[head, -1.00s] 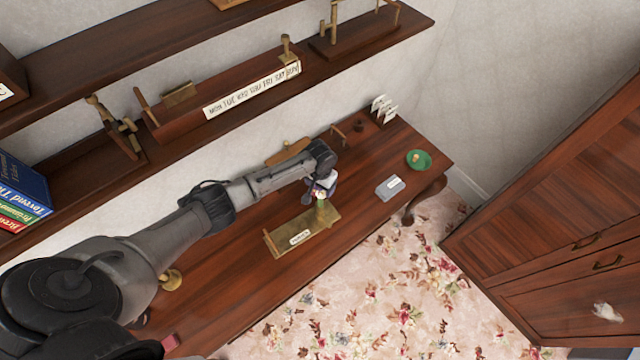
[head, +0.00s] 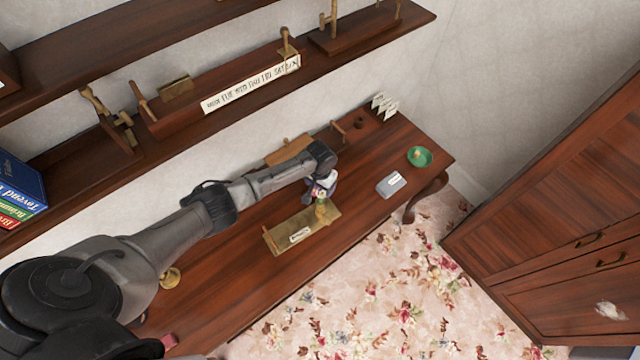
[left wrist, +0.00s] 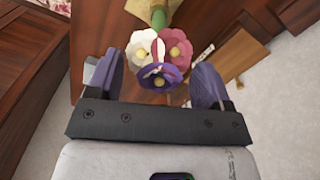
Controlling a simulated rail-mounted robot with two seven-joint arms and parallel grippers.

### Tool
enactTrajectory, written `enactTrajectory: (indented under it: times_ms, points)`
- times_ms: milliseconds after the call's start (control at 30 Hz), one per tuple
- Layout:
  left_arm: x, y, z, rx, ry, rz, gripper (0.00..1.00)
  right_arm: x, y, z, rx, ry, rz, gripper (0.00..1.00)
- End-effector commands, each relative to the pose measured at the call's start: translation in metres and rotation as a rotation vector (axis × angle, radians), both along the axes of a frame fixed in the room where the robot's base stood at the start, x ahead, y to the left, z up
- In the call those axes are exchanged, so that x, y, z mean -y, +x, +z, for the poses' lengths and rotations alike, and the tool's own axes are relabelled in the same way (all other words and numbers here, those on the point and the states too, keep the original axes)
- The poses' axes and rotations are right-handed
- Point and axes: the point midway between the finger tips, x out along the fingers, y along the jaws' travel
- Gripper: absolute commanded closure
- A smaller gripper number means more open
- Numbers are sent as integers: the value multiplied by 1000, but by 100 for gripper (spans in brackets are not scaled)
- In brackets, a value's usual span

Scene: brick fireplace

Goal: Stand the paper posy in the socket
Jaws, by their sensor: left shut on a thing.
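The paper posy (left wrist: 160,62) has white, pink and purple flowers with yellow centres and a green stem (left wrist: 158,17). My left gripper (head: 322,187) is shut on it, and the flowers show between its purple finger pads in the left wrist view (left wrist: 158,72). The posy is above one end of a brass-coloured labelled stand (head: 285,240) on the wooden table. A short upright greenish-brass piece (head: 321,211), perhaps the socket, shows just under the gripper. I cannot tell whether the stem is inside it. My right gripper is not in view.
A grey labelled box (head: 390,184) and a green dish (head: 419,157) are to the right on the table (head: 235,278). White cards (head: 385,106) stand at the back. Shelves (head: 225,108) run above the arm. A wooden cabinet (head: 560,210) is at the right.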

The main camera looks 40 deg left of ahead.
Motion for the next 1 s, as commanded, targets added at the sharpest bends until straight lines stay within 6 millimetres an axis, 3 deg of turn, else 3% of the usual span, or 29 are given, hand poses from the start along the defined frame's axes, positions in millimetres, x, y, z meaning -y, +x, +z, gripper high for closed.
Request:
enactTrajectory:
  times_ms: [333,367,600,867,1000]
  points:
    - [0,0,-9,0,0,0,50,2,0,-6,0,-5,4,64]
    - [0,0,-8,0,0,0,24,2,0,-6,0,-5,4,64]
    - [0,0,-8,0,0,0,1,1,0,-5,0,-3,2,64]
    - [0,0,-7,1,0,0,0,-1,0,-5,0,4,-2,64]
    - [0,1,5,2,-1,0,0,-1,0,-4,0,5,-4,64]
